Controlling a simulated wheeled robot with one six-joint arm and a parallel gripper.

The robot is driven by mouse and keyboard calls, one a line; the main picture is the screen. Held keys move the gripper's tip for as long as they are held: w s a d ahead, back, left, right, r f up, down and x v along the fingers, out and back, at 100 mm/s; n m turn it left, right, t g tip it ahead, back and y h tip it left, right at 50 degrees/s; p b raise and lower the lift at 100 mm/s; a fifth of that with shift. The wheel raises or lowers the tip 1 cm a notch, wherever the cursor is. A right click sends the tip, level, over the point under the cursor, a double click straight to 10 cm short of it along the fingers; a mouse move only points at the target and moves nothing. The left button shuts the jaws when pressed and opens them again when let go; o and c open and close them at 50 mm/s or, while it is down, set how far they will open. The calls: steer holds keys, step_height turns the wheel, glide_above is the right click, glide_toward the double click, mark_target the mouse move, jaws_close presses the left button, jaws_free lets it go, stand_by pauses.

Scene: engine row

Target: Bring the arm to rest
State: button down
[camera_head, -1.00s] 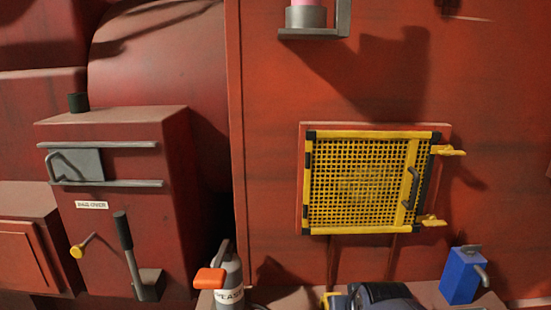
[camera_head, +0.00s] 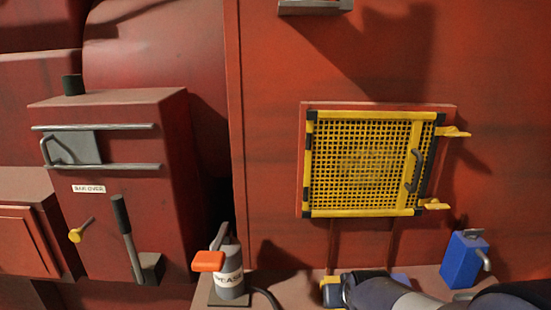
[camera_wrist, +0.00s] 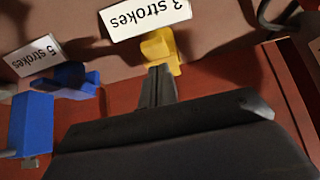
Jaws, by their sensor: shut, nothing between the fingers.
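My gripper (camera_wrist: 158,85) shows in the wrist view with its dark fingers together and nothing between them. Its tips point toward a small yellow fitting (camera_wrist: 160,48) below a white label reading "3 strokes" (camera_wrist: 146,18); I cannot tell whether they touch. In the head view, dark rounded parts of my arm (camera_head: 375,292) lie low at the bottom edge, in front of the ledge. My fingers cannot be made out there.
A blue fitting (camera_wrist: 72,80) and a "5 strokes" label (camera_wrist: 36,55) sit beside the yellow fitting. A yellow mesh door (camera_head: 365,165) is shut above. A red lever box (camera_head: 115,190) stands left.

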steer(key=shift+w+r+g+p, duration=0.45)
steer(key=shift+r+g+p, duration=0.15)
steer(key=shift+p, duration=1)
steer(key=shift+w+r+g+p, duration=0.45)
steer(key=shift+r+p, duration=0.2)
steer(key=shift+p, duration=0.95)
steer(key=shift+w+g+p, duration=0.15)
steer(key=shift+g+p, duration=0.3)
steer(key=shift+p, duration=0.25)
